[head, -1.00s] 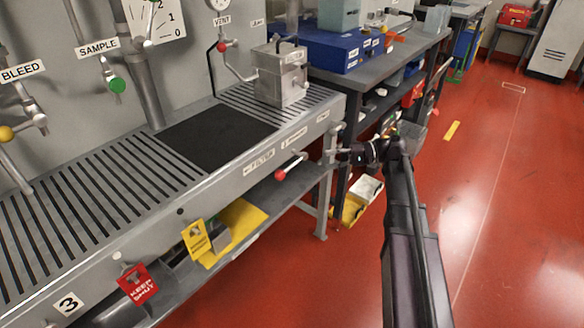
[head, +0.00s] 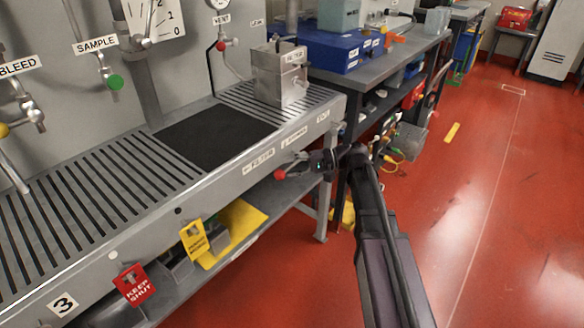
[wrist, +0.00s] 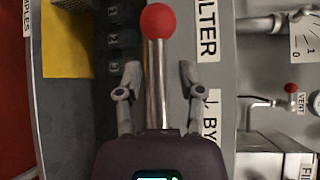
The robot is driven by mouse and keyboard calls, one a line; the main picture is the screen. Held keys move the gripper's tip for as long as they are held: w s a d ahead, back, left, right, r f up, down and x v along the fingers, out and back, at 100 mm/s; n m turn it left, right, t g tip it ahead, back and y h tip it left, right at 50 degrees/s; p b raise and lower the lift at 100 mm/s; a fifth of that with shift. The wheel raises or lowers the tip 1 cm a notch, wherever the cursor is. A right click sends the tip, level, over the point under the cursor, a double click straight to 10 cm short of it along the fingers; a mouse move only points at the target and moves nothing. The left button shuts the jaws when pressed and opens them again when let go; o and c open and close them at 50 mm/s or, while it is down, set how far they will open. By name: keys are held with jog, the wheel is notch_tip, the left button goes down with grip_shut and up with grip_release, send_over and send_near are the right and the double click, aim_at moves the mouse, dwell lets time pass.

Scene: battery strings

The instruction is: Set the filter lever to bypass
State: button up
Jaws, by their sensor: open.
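The filter lever is a metal rod with a red ball knob (head: 279,175) on the front edge of the bench. Its knob end lies below the FILTER label (head: 259,161); the BYPASS label (head: 294,136) is farther right. My gripper (head: 298,168) is at the lever and hides most of its rod in the head view. In the wrist view the rod (wrist: 159,85) runs between the two spread fingers of my gripper (wrist: 158,78), with a gap on each side. The red knob (wrist: 158,20) sticks out beyond the fingertips.
A yellow tag (head: 194,240) and a red KEEP SHUT tag (head: 134,284) hang from the bench front, left of the lever. A shelf with a yellow sheet (head: 238,225) lies below. A metal filter box (head: 279,74) stands on the bench. Red floor at right is open.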

jog(key=shift+a, duration=0.1)
grip_shut()
jog(key=shift+a, duration=0.15)
dwell(0.3)
